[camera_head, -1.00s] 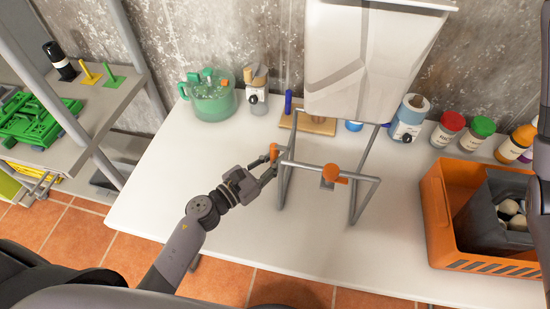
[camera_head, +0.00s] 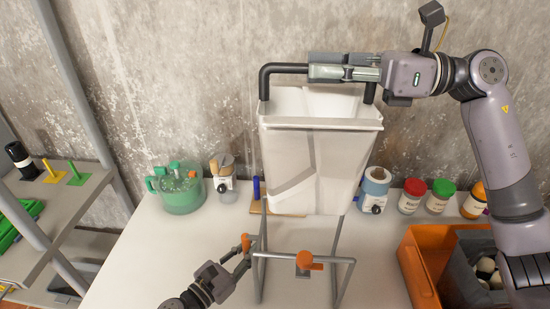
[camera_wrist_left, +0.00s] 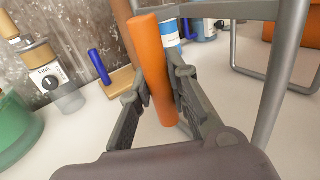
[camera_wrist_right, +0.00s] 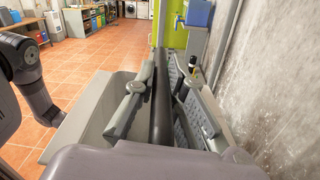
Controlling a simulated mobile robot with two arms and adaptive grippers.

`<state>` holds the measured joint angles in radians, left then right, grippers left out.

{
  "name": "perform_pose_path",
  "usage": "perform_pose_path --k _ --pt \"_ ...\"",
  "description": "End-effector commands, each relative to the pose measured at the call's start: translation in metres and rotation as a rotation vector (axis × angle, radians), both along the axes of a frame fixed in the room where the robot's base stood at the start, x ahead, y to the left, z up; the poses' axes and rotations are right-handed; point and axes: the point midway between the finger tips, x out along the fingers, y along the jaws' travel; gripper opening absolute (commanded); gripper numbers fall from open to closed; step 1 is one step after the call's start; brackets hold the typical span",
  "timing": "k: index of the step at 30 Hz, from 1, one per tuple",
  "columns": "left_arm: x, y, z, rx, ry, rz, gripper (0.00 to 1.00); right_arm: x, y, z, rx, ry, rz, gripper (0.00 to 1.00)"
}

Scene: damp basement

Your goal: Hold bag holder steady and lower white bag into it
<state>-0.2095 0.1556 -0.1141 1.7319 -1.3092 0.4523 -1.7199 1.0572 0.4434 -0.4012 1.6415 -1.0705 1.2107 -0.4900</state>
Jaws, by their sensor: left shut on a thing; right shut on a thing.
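The bag holder (camera_head: 297,257) is a grey tube frame with orange grips, standing on the white table. My left gripper (camera_head: 243,250) is shut on its left orange handle (camera_wrist_left: 150,70), which shows between the fingers in the left wrist view. The white bag (camera_head: 315,165) is a stiff, open-topped container with a black handle (camera_head: 280,68). My right gripper (camera_head: 343,67) is shut on that handle, and the black bar (camera_wrist_right: 160,100) runs between its fingers in the right wrist view. The bag hangs upright over the frame, its bottom near the frame's upper part; contact is unclear.
A green pot (camera_head: 180,190), a grinder-like jar (camera_head: 222,178), a blue-and-white roll container (camera_head: 374,188) and several lidded jars (camera_head: 411,196) line the wall. An orange crate (camera_head: 417,265) stands at right. The table's front left is clear.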

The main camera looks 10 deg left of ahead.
Motion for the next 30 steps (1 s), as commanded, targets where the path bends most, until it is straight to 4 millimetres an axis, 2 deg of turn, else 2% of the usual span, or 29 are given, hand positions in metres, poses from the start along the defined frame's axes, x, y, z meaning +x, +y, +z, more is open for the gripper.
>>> perform_pose_path --k 1,3,7,10,22,30 --pt "0.0 0.0 0.0 0.0 0.0 0.001 0.0 0.0 -0.001 -0.018 -0.002 -0.013 -0.014 0.0" --pt "0.0 0.0 0.0 0.0 0.0 0.001 0.0 -0.001 -0.001 -0.037 -0.002 -0.04 -0.032 0.0" --pt "0.0 0.0 0.0 0.0 0.0 0.001 0.0 -0.003 -0.001 -0.06 -0.003 -0.079 -0.053 0.0" --pt "0.0 0.0 0.0 0.0 0.0 0.001 0.0 -0.005 -0.001 -0.066 -0.004 -0.093 -0.057 0.0" --pt "0.0 0.0 0.0 0.0 0.0 0.001 0.0 -0.004 -0.001 -0.069 -0.003 -0.092 -0.059 0.0" --pt "0.0 0.0 0.0 0.0 0.0 0.001 0.0 -0.004 -0.001 -0.093 -0.003 -0.09 -0.059 0.0"
